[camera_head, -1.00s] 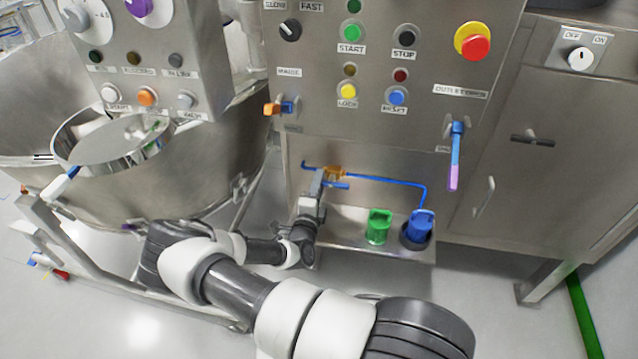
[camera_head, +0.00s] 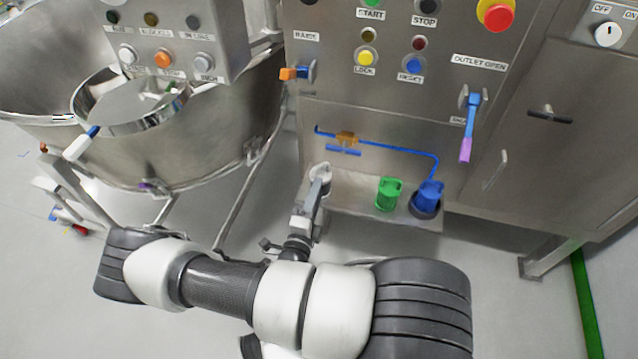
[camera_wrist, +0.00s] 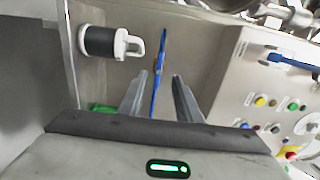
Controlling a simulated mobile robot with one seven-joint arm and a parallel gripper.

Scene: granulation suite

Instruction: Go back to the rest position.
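My gripper (camera_head: 319,185) is at the left end of the ledge, below the small orange valve (camera_head: 347,138) with its blue handle (camera_head: 344,150). The handle lies parallel to the panel's bottom edge. In the wrist view my gripper (camera_wrist: 160,76) has its two fingers apart, with nothing between them. A blue pipe (camera_wrist: 159,62) shows behind the gap, clear of the fingers. A white object with a dark band (camera_wrist: 100,42) lies beyond the fingers at upper left.
A green cup (camera_head: 388,194) and a blue cup (camera_head: 428,196) stand on the ledge (camera_head: 350,207), right of my gripper. A blue-and-purple outlet lever (camera_head: 469,128) hangs above. A large steel bowl (camera_head: 200,140) stands to the left. Open floor (camera_head: 200,215) shows between bowl and cabinet.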

